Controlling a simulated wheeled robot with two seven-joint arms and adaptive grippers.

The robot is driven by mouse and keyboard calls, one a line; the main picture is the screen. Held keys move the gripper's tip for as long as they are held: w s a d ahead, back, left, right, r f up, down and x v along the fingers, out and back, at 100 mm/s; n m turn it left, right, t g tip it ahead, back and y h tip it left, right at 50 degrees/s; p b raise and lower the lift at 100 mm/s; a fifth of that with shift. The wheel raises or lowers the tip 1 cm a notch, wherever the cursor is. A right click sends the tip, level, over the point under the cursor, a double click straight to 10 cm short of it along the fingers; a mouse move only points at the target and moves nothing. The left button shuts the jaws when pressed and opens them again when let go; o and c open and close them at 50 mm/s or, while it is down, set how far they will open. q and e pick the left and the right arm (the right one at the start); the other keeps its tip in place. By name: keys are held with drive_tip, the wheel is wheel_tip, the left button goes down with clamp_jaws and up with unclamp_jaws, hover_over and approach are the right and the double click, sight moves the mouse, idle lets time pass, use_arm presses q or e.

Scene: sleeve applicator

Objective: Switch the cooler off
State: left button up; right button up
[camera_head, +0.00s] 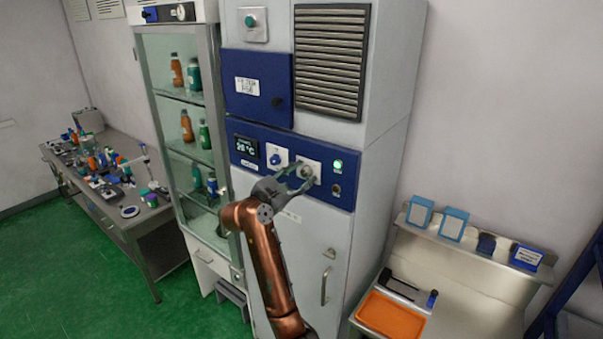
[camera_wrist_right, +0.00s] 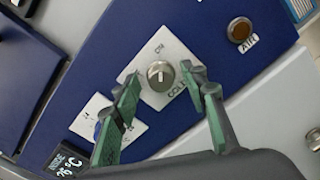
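The cooler is the tall grey cabinet with a blue control panel (camera_head: 330,160) in the head view. A round silver knob (camera_wrist_right: 160,74) sits on a white plate (camera_wrist_right: 158,50) marked "COLD" in the right wrist view. The knob also shows in the head view (camera_head: 305,172). A temperature display (camera_head: 246,149) and a lit green lamp (camera_head: 338,165) are on the panel. My right gripper (camera_wrist_right: 158,80) is open, its fingertips on either side of the knob with gaps showing. Whether the fingers reach past the knob's face is unclear. My left gripper is out of view.
A blue knob (camera_head: 275,159) on a white plate is left of the silver knob. A brown lamp button (camera_wrist_right: 240,30) is close by. A glass cabinet with bottles (camera_head: 186,125) stands left, and a bench with an orange tray (camera_head: 392,316) right.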

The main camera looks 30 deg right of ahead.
drive_tip(key=shift+c, duration=0.4)
clamp_jaws()
